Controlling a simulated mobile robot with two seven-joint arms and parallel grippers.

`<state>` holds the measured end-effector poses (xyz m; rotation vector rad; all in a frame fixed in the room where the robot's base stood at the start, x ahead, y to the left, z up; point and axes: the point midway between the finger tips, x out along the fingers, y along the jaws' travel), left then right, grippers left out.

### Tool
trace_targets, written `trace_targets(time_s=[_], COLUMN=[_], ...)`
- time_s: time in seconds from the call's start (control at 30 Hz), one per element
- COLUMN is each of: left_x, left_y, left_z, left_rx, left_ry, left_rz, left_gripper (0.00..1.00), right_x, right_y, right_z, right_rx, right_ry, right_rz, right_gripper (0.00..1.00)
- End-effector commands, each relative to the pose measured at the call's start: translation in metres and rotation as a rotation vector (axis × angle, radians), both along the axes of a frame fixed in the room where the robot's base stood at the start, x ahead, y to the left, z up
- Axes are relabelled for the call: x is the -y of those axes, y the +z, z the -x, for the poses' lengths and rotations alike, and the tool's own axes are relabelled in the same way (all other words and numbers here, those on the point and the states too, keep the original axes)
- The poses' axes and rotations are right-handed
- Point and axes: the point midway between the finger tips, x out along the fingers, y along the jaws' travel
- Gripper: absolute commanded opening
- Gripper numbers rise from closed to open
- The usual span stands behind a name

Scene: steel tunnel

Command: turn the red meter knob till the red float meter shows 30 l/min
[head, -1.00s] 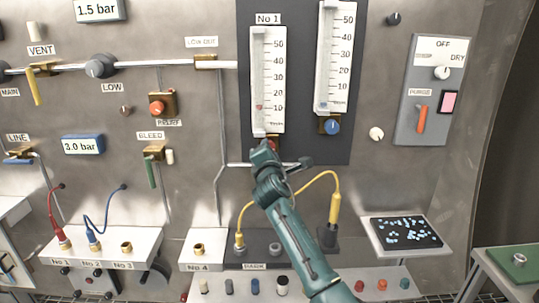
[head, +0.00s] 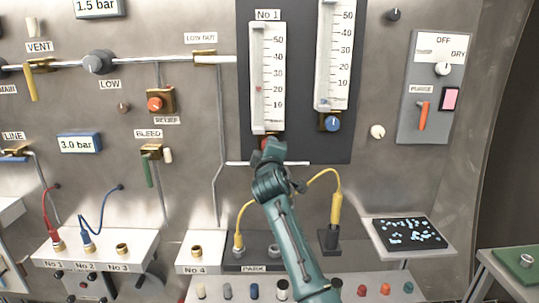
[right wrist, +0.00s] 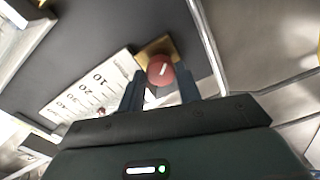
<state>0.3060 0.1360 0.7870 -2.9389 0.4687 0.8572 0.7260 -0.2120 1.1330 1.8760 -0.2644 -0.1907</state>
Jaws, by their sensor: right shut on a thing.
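The red float meter (head: 267,80), labelled No 1, stands upright on the dark panel. Its red float (head: 258,89) is about level with the 20 mark. The red meter knob (right wrist: 160,70) has a white mark and sits on a brass block below the tube. My right gripper (head: 269,147) reaches up to the meter's foot and mostly hides the knob in the head view. In the right wrist view the two fingers of my right gripper (right wrist: 161,88) are shut on the knob, one on each side. My left gripper is not in view.
A second meter (head: 334,55) with a blue knob (head: 332,123) stands close to the right. A yellow hose (head: 322,174) loops behind my right arm to a plug in the park block.

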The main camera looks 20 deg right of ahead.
Motion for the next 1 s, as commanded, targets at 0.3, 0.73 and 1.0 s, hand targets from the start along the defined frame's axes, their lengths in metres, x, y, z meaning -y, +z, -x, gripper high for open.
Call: trace_targets(time_s=[0.3, 0.73, 1.0], left_x=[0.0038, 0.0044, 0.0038], left_y=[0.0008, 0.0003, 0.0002], left_z=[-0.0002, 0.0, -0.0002], left_rx=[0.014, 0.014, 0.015], left_ry=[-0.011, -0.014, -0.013], left_rz=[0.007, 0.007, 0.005], left_gripper=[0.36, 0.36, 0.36], right_x=[0.0, 0.0001, 0.0001], right_y=[-0.0012, -0.0008, -0.0008], right_z=[0.0, 0.0, 0.0], right_rx=[0.033, 0.038, 0.039], right_ry=[-0.001, -0.001, -0.001], right_rz=[-0.114, -0.137, -0.136], right_gripper=[0.11, 0.11, 0.46])
